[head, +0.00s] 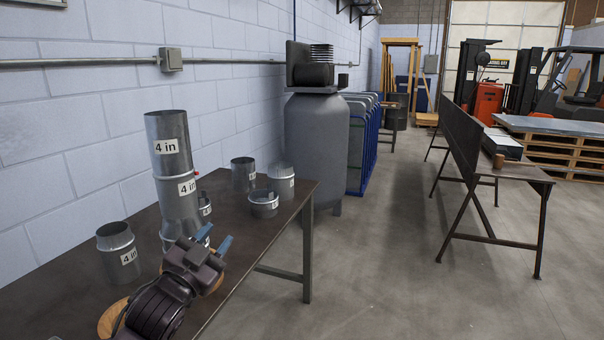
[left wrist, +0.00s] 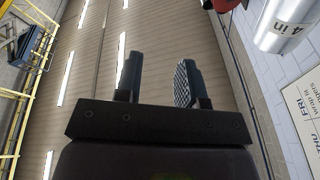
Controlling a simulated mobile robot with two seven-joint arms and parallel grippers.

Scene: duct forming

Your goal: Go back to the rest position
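My left gripper (head: 213,240) is over the table in the head view, beside the lower part of a tall stack of metal ducts (head: 179,180) with "4 in" labels. The stack stands upright and its base is partly hidden by my gripper. In the left wrist view the left gripper's two fingers (left wrist: 158,82) are apart with nothing between them. A labelled duct end (left wrist: 284,25) shows at the upper right of that view. My right gripper is in neither view.
The dark table (head: 285,196) also holds a loose duct at left (head: 118,252) and several short pieces, such as a ring (head: 264,204). A grey tank (head: 317,140) stands behind the table. A long bench (head: 500,173) is at right. The floor between is clear.

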